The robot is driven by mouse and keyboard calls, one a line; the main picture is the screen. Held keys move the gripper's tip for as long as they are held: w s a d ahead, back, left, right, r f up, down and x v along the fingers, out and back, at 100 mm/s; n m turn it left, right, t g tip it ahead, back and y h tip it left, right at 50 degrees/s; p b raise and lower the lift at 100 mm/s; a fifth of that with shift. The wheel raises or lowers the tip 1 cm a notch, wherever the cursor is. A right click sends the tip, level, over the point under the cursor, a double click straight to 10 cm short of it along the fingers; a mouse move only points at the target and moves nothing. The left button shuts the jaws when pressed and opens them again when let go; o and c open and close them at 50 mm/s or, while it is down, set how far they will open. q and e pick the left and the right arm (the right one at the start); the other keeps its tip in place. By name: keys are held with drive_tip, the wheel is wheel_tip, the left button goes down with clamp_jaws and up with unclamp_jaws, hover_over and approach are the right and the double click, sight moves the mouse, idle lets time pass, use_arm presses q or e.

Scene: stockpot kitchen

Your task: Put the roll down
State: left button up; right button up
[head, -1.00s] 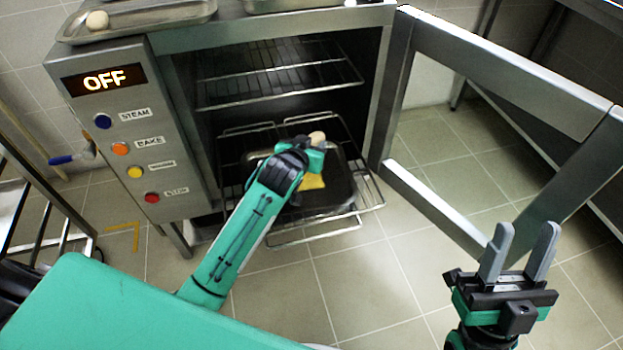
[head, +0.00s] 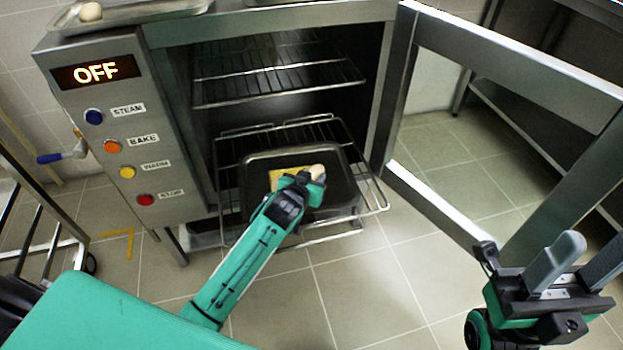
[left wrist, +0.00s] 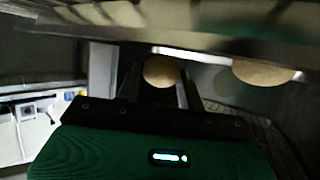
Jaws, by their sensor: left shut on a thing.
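My left gripper (head: 308,178) is over the dark tray (head: 338,200) on the pulled-out lower oven rack. It is shut on a pale tan roll (head: 317,171), whose top shows at the fingertips. In the left wrist view the roll (left wrist: 162,71) sits between the dark fingers. A yellow patch (head: 276,178) shows in the tray beside the gripper, partly covered by it. I cannot tell whether the roll touches the tray. My right gripper (head: 580,265) is open and empty at the lower right, away from the oven.
The oven door (head: 510,60) stands open on the right. An upper rack (head: 280,92) is above the tray. Another roll (head: 90,12) lies on a metal tray (head: 150,14) on top of the oven. The control panel (head: 130,130) reads OFF. A second tan shape (left wrist: 262,72) shows in the wrist view.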

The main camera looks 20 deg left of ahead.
use_arm(q)
drive_tip(key=shift+f, duration=0.4)
drive_tip(key=shift+f, duration=0.1)
drive_tip(key=o, duration=1)
drive_tip(key=shift+s+f, duration=0.1)
drive_tip(key=shift+f, duration=0.05)
drive_tip(key=shift+c, duration=0.2)
